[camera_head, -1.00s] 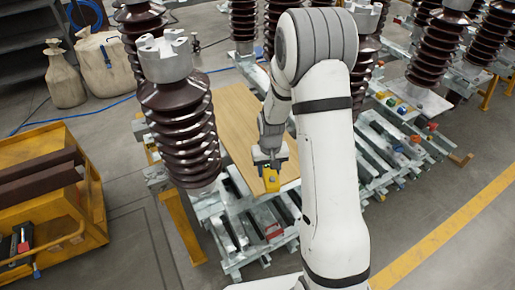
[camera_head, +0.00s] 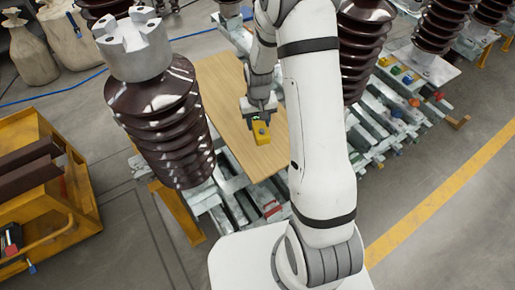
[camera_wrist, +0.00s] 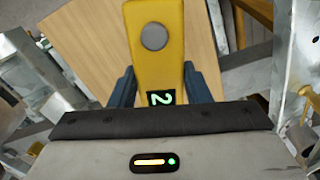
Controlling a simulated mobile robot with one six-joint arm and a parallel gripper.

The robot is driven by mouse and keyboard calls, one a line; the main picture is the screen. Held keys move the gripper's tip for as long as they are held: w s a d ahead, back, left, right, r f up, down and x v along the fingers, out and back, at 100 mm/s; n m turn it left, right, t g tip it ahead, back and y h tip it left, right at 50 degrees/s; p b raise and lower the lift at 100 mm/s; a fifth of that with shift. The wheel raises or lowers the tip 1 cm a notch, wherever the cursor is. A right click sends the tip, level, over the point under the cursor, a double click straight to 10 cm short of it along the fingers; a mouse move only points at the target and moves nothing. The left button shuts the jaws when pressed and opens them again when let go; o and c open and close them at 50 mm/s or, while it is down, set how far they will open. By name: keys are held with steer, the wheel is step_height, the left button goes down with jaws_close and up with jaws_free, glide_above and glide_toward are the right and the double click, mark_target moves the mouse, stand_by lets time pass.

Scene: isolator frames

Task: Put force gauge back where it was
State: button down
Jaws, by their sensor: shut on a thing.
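The force gauge is a yellow block (camera_head: 261,133) with a round grey button and a small dark display. In the wrist view the gauge (camera_wrist: 157,65) stands between the two dark fingers of my gripper (camera_wrist: 160,88), and the display reads a green "2". My gripper (camera_head: 260,108) is shut on the gauge and holds it over the wooden board (camera_head: 222,88). Whether the gauge touches the board cannot be told. The gauge's underside is hidden.
A brown ribbed insulator (camera_head: 165,125) with a grey metal cap stands left of the board. Another insulator (camera_head: 362,45) stands behind my arm at right. A yellow cart (camera_head: 45,185) is at far left. Metal rails (camera_head: 385,135) holding small coloured blocks lie at right.

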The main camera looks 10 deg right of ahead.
mark_target(264, 134)
steer(key=f+b, duration=0.1)
steer(key=b, duration=0.2)
steer(key=s+n+b, duration=0.1)
steer(key=b, duration=0.2)
steer(key=shift+d+f, duration=0.15)
steer(key=shift+f, duration=0.2)
steer(key=s+n+b, duration=0.1)
steer(key=b, duration=0.2)
steer(key=shift+s+d+f+b, duration=0.1)
steer(key=shift+d+f+b, duration=0.05)
steer(key=shift+b, duration=0.25)
steer(key=s+n+b, duration=0.1)
steer(key=b, duration=0.2)
steer(key=shift+s+d, duration=0.15)
steer(key=shift+s, duration=0.2)
steer(key=shift+n, duration=0.3)
steer(key=shift+f+b, duration=0.4)
steer(key=shift+f, duration=4.4)
steer(key=shift+f, duration=0.1)
steer(key=c, duration=0.8)
jaws_free()
steer(key=shift+s, duration=0.1)
steer(key=shift+o, duration=0.2)
